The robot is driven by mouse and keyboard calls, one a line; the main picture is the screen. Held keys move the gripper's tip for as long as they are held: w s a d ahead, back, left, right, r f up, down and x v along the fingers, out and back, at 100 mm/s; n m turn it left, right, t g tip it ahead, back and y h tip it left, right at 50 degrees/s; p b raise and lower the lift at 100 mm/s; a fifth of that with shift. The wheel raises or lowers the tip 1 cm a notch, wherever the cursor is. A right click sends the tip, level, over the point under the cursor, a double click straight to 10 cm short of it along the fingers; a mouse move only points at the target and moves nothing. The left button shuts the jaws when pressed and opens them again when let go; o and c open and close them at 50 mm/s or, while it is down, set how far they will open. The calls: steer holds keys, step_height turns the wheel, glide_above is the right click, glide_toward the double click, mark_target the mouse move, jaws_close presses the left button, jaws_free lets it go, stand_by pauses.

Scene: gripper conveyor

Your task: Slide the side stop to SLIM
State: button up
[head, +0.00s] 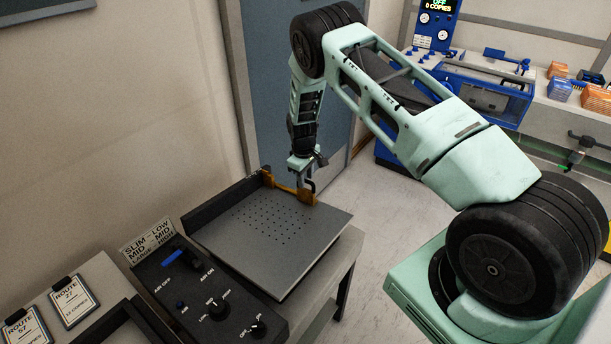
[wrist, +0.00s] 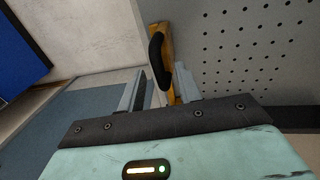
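The side stop is an orange bar (head: 286,189) along the far edge of a grey perforated plate (head: 290,235). In the wrist view the orange stop (wrist: 166,38) carries a curved black handle (wrist: 156,58). My gripper (head: 304,182) points down at the stop's right part. In the wrist view my gripper (wrist: 156,80) has one finger on each side of the handle and bar, with a gap visible, so it looks open. Contact with the handle cannot be told for sure. No SLIM mark shows along the stop itself.
A card (head: 148,240) pairs SLIM with LOW, MID with MID and LARGE with HIGH. A dark control panel (head: 205,290) with knobs stands in front of the plate. A dark raised wall (head: 222,200) runs along the plate's left side. Route cards (head: 74,301) lie at the lower left.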

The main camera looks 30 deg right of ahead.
jaws_close()
steer(key=s+a+b, duration=0.1)
steer(key=s+a, duration=0.1)
steer(key=a, duration=0.4)
steer(key=shift+r, duration=0.3)
steer(key=shift+s, duration=0.1)
jaws_free()
steer(key=shift+r+b, duration=0.15)
steer(key=shift+b, duration=0.15)
step_height(320, 180, up, 17)
steer(key=a+b, duration=0.1)
steer(key=b, duration=0.4)
steer(key=shift+s+a, duration=0.15)
steer(key=shift+s, duration=0.1)
